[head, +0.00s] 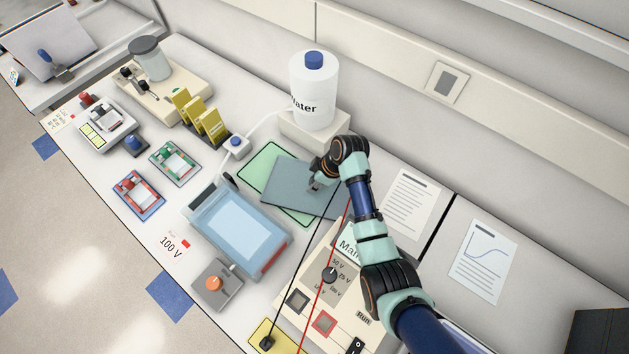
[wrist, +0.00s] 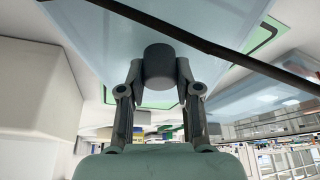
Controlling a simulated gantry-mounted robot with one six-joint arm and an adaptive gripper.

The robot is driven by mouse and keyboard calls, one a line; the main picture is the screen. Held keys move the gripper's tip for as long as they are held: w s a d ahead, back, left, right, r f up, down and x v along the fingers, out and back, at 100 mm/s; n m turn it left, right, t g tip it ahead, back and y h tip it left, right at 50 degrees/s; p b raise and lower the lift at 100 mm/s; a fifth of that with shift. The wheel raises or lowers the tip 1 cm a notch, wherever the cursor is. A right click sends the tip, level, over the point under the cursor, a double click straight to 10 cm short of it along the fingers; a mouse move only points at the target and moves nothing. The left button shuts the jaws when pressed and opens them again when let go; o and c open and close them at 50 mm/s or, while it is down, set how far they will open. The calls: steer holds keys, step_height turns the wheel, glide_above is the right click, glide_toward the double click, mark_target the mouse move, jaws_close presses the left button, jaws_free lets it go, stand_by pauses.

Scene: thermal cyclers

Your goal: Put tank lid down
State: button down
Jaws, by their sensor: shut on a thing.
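The tank lid (head: 285,190) is a flat blue-grey plate with a dark knob, which shows in the wrist view (wrist: 160,65). My gripper (head: 318,180) is shut on this knob. The lid overlaps the green-outlined mat (head: 258,168) and covers much of it. I cannot tell whether the lid touches the mat or hangs just above it. The pale blue tank (head: 272,262) stands to the lower left, uncovered, apart from the lid. In the wrist view the lid's pale surface (wrist: 215,25) fills the top, with green edging behind it.
A white water bottle (head: 314,95) on a block stands behind the lid. A power supply (head: 318,285) is in front, with black and red leads rising past the lid and arm. A blue-capped item (head: 236,145) and yellow boxes (head: 208,122) stand to the left.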

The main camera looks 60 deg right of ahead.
steer(key=c, duration=0.8)
jaws_free()
steer(key=shift+f, duration=0.1)
steer(key=shift+s+r, duration=0.1)
steer(key=shift+r, duration=0.4)
steer(key=p+v, duration=0.1)
steer(key=v, duration=1)
steer(key=shift+r+p, duration=0.15)
steer(key=shift+p, duration=0.25)
steer(key=shift+s, duration=0.1)
steer(key=w+a+r+t+h, duration=0.2)
steer(key=w+a+r, duration=0.2)
steer(key=w+a, duration=0.7)
steer(key=a+r+t, duration=0.2)
steer(key=a+r, duration=0.2)
steer(key=a, duration=0.5)
steer(key=a+r+m+t, duration=0.1)
steer(key=a+r, duration=0.4)
steer(key=a, duration=0.5)
steer(key=s+a+r+m+t+y, duration=0.1)
steer(key=a+r+t, duration=0.2)
steer(key=a, duration=0.6)
step_height(320, 180, up, 2)
steer(key=shift+a, duration=0.2)
